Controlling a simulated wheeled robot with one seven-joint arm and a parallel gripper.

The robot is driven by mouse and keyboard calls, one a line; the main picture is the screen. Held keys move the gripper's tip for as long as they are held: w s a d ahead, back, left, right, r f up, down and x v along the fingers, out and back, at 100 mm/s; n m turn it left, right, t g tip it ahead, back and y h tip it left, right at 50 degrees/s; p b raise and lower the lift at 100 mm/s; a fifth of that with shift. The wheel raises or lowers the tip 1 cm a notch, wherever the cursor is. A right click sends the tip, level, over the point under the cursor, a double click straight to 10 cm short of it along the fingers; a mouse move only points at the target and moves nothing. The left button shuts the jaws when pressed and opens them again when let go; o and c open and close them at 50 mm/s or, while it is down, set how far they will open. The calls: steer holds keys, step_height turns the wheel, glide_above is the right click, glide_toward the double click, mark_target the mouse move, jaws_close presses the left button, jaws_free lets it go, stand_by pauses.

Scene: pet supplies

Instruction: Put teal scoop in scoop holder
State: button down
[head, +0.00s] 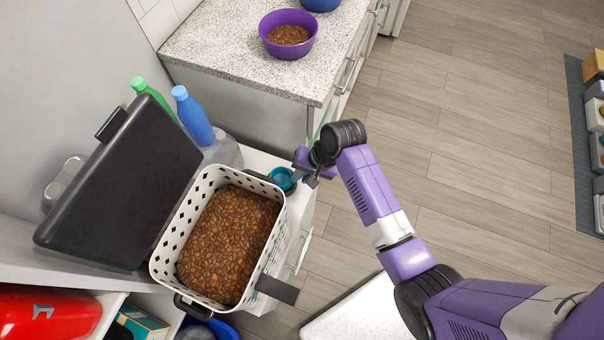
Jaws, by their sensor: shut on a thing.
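The teal scoop (282,178) is at the far right corner of the white food bin (279,232), beside the bin's dark handle (260,177). My gripper (304,172) is shut on the scoop from its right side. The scoop's bowl faces up; its handle is mostly hidden by my gripper. I cannot tell whether the scoop touches the bin. No scoop holder is clearly recognizable. A dark flat piece (278,290) sticks out from the bin's right side, but I cannot tell what it is.
The bin is full of brown kibble, its dark lid (125,185) open to the left. A blue bottle (194,117) and a green-capped bottle (150,95) stand behind. A purple bowl (288,48) of kibble sits on the speckled counter (215,55). The floor at right is mostly clear.

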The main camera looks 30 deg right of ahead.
steer(key=shift+f, duration=0.15)
steer(key=c, duration=1.3)
jaws_free()
steer(key=shift+c, duration=0.2)
steer(key=v, duration=1.2)
steer(key=shift+p, duration=0.35)
